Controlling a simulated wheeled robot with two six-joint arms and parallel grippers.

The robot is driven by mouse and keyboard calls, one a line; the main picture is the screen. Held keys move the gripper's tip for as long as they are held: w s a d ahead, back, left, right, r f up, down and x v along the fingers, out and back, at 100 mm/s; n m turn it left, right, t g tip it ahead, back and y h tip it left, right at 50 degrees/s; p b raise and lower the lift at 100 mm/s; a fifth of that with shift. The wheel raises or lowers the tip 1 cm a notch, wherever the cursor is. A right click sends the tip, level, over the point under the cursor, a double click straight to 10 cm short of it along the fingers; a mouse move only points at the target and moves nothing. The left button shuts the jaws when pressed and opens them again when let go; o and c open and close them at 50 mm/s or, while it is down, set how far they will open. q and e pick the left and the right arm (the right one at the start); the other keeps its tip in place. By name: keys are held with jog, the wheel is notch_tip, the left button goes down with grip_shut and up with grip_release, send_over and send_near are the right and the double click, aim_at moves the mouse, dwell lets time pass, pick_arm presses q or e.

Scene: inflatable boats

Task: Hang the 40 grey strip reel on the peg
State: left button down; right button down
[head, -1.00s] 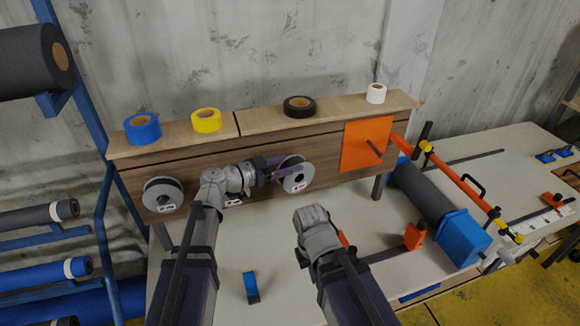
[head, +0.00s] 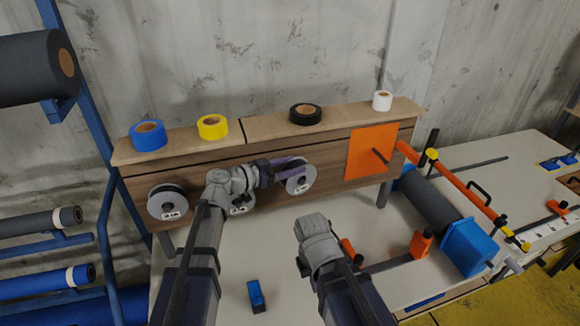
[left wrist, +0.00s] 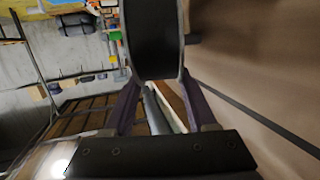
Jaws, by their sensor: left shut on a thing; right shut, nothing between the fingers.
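My left gripper (head: 283,170) is shut on a grey reel (head: 299,180) with a dark hub and a white label too small to read. It holds the reel in front of the wooden board, left of the orange panel. In the left wrist view the dark reel (left wrist: 153,40) sits between the purple fingers (left wrist: 153,105). The peg (head: 380,156) sticks out from the orange panel (head: 360,152) and is bare. Another grey reel (head: 168,203) is at the board's left, and a third (head: 240,207) is partly hidden by my left arm. My right gripper (head: 315,228) is low over the table, its fingers hidden behind the wrist.
Blue (head: 148,136), yellow (head: 212,127), black (head: 305,114) and white (head: 382,101) tape rolls stand on the ledge (head: 262,130). A dark roller with a blue end block (head: 468,248) lies at the right. A small blue object (head: 256,296) lies on the table. Rolls fill a blue rack at the left.

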dwell(0.3)
pick_arm(q)
jog(key=shift+c, duration=0.6)
grip_release()
jog(key=shift+s+a, duration=0.1)
jog(key=p+v, duration=0.1)
jog(key=v, duration=0.6)
jog(key=shift+s+a, duration=0.15)
jog(key=shift+a, duration=0.1)
